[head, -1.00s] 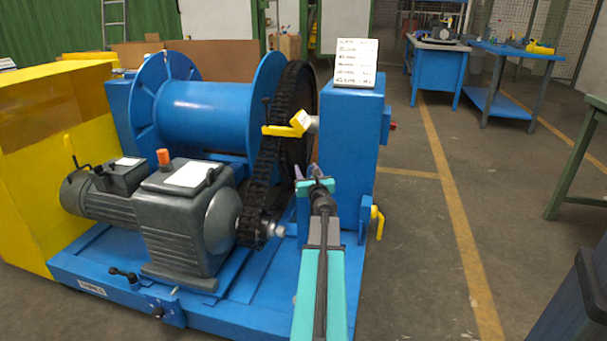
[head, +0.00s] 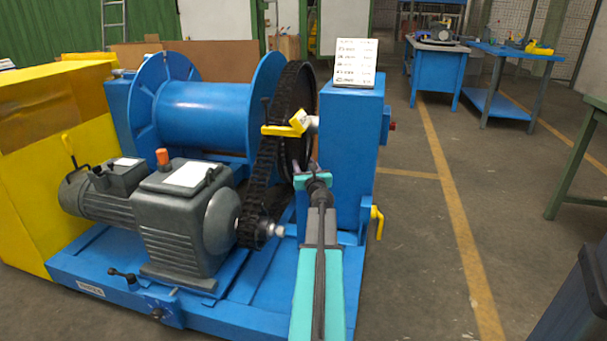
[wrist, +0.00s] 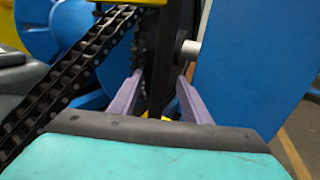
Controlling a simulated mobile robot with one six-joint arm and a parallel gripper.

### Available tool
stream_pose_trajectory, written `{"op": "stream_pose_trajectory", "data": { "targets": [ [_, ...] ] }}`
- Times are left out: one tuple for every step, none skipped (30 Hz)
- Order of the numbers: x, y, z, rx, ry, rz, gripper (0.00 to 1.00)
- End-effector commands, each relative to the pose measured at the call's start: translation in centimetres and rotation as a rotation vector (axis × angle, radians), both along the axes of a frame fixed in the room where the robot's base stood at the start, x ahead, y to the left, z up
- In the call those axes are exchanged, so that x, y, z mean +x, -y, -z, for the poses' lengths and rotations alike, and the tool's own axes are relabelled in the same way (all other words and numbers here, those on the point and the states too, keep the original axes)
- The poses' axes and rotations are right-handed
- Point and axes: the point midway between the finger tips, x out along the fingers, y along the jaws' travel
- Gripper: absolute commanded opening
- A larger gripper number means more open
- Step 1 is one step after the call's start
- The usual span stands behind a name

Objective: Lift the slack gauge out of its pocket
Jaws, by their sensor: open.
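My gripper (head: 312,172) is by the left side of the blue post, low beside the big chain wheel. In the wrist view its two purple fingers (wrist: 159,92) stand apart. A dark upright bar (wrist: 162,62) shows between them, with a bit of yellow below; I cannot tell whether it touches a finger. I cannot tell for sure which part is the slack gauge, and no pocket shows clearly.
The black chain (head: 262,185) runs close on the left, down to the grey motor unit (head: 182,225). The blue post (head: 346,150) stands close on the right, with a yellow handle (head: 377,222) on its side. A silver shaft end (wrist: 188,47) shows beyond the fingers.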

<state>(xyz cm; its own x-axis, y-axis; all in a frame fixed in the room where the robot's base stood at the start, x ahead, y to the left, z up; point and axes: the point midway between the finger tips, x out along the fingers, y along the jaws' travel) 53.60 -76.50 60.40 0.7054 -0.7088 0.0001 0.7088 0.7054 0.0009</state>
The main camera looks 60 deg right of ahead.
Motion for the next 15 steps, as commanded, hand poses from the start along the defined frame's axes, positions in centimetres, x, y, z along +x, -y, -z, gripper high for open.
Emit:
{"op": "stream_pose_trajectory", "data": {
  "targets": [
    [0.4,0.5,0.1,-0.001,-0.001,0.0,0.43],
    [0.6,0.7,0.0,-0.001,-0.001,0.0,0.43],
    [0.8,1.0,0.0,-0.001,-0.001,0.0,0.43],
    [1.0,1.2,0.0,-0.001,-0.001,-0.001,0.43],
    [1.2,1.4,0.0,-0.001,-0.001,-0.001,0.43],
    [1.4,1.6,0.0,0.0,0.0,-0.001,0.43],
    [1.6,1.7,0.0,0.0,0.0,0.0,0.43],
    [1.7,1.8,-0.1,-0.001,-0.001,0.0,0.43],
    [1.9,2.0,-0.1,-0.001,-0.001,0.0,0.43],
    [1.9,2.1,-0.1,-0.001,-0.001,0.0,0.43],
    [2.0,2.1,-0.1,-0.001,-0.001,0.0,0.43],
    [2.1,2.2,-0.1,-0.001,-0.001,0.0,0.43],
    [2.1,2.2,-0.1,-0.001,-0.001,0.0,0.43],
    [2.1,2.2,-0.1,-0.001,-0.001,0.0,0.43],
    [2.2,2.2,-0.1,-0.001,-0.001,0.0,0.43]
  ]
}}
